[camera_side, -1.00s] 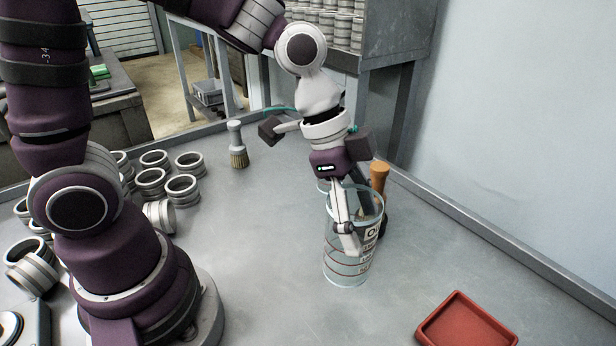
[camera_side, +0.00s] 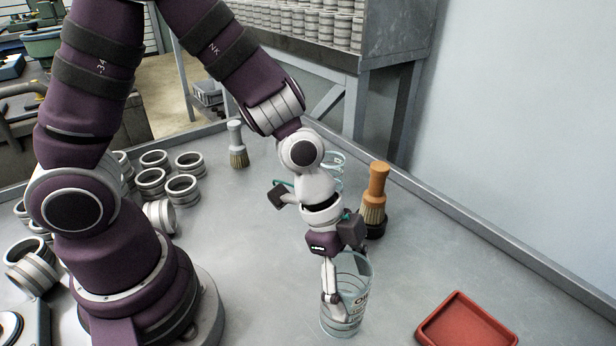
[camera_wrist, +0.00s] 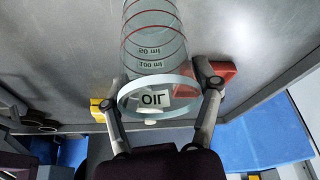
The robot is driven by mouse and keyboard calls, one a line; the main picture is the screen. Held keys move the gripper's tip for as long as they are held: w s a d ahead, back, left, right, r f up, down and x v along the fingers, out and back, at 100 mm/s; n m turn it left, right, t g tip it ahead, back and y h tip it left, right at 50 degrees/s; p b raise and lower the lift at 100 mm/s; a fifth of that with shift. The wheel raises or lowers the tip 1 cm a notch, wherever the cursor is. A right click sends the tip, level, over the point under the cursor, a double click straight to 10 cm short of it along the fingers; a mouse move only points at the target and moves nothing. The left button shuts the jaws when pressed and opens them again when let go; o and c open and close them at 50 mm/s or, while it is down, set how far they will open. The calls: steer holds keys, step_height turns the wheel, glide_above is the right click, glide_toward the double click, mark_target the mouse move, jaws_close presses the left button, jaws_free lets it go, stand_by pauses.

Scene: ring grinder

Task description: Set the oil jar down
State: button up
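A red tray (camera_side: 467,322) lies to the right of the jar. A wooden-handled brush (camera_side: 376,190) stands in a dark holder behind it. A grey brush (camera_side: 236,145) and several metal rings (camera_side: 183,188) are farther left.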

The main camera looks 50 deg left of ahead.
steer(key=shift+o, duration=1.4)
steer(key=v, duration=1.2)
steer(key=s+a+r+n+t+y, duration=0.1)
steer(key=a+n+t+y, duration=0.1)
steer(key=a+n, duration=0.2)
steer(key=s+a+r+n+t+y, duration=0.1)
steer(key=s+a+r+n+y, duration=0.1)
steer(key=a+n, duration=0.3)
steer(key=n, duration=0.4)
steer(key=shift+a+n+t, duration=0.25)
steer(key=shift+n+t, duration=0.05)
steer(key=shift+t, duration=0.1)
